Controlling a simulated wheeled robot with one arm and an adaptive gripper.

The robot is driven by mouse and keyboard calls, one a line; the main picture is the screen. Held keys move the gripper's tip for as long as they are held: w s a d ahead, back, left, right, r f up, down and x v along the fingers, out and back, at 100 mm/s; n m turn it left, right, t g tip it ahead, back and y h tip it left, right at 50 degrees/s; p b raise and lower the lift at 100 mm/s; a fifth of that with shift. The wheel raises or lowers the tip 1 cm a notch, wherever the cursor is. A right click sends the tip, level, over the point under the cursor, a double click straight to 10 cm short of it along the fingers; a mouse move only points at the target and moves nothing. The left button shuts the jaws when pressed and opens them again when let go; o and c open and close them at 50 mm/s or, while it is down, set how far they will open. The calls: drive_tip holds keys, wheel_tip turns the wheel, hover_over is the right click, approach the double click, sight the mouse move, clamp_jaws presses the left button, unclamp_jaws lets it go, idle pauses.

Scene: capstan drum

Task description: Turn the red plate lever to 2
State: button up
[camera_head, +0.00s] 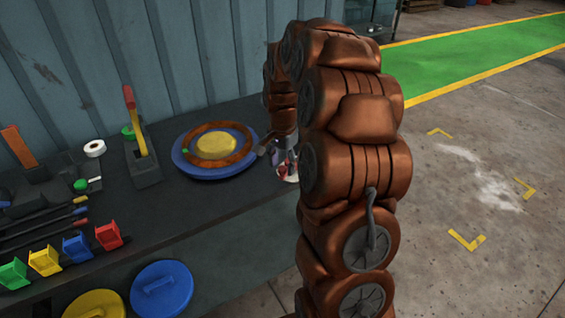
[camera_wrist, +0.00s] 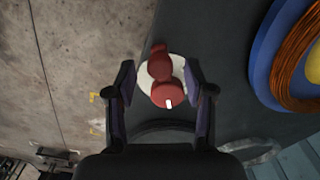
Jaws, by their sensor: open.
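The red plate lever (camera_wrist: 161,70) is a red, two-lobed handle with a small white mark on its near lobe. It sits on a pale round plate (camera_wrist: 147,82) on the dark bench. My gripper (camera_wrist: 158,66) is open in the wrist view, with one finger on each side of the red handle. Gaps show between the fingers and the handle, and nothing is held. In the head view the red and white of the lever (camera_head: 288,170) show only partly, beside my arm at the bench's right end. No numbers on the plate can be read.
A blue disc with a copper ring and yellow centre (camera_head: 182,163) lies left of the lever. Further left stand a yellow upright lever with a red tip (camera_head: 139,125), a white tape roll (camera_head: 94,148) and several coloured bins (camera_head: 108,236). Open floor lies right of the bench.

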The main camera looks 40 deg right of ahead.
drive_tip(key=shift+f, duration=0.45)
clamp_jaws()
idle(0.5)
